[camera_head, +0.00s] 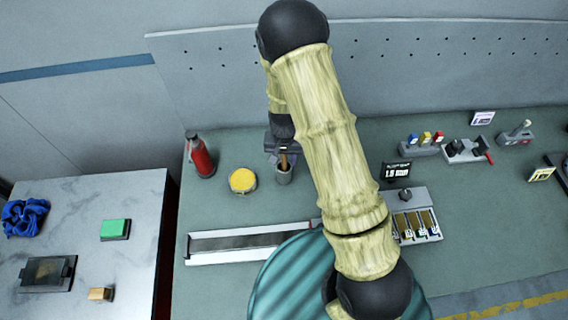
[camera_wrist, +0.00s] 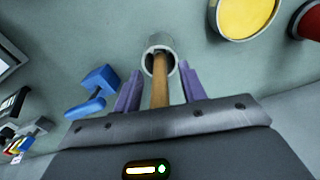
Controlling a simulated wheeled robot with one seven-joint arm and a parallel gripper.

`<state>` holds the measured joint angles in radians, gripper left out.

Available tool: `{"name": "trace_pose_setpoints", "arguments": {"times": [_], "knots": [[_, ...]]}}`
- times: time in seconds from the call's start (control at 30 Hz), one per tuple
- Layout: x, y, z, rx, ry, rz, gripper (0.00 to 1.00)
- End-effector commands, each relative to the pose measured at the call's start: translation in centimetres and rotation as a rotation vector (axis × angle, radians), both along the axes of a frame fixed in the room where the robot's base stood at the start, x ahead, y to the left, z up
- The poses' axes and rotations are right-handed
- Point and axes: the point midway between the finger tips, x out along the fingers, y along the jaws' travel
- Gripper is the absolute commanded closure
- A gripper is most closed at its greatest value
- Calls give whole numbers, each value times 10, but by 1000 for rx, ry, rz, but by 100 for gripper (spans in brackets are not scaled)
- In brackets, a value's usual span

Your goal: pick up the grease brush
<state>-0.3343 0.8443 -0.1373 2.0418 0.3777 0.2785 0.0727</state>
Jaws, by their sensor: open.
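The grease brush shows as a wooden handle (camera_wrist: 160,90) in the wrist view, its lower end inside a grey round cup (camera_wrist: 152,40). In the head view the handle (camera_head: 284,160) stands up from the cup (camera_head: 284,177) on the green bench. My gripper (camera_wrist: 160,80) is open, with one purple finger on each side of the handle and visible gaps between. In the head view my gripper (camera_head: 283,150) is just above the cup. The bristles are hidden in the cup.
A yellow tin (camera_head: 243,181) and a red bottle (camera_head: 201,158) stand left of the cup. A long metal tray (camera_head: 200,256) lies in front. A blue object (camera_wrist: 98,84) is near my gripper in the wrist view. My arm hides the middle of the bench.

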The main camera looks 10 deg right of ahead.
Motion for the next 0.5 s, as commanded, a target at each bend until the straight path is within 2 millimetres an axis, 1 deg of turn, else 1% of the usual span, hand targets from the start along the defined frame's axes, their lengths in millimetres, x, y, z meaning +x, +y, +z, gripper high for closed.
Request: {"name": "trace_pose_setpoints", "arguments": {"times": [0.2, 0.23, 0.43, 0.5], "knots": [[0, 0, 0, 0, 0, 0, 59], [0, 0, 0, 0, 0, 0, 60], [0, 0, 0, 0, 0, 0, 100], [0, 0, 0, 0, 0, 0, 100]]}}
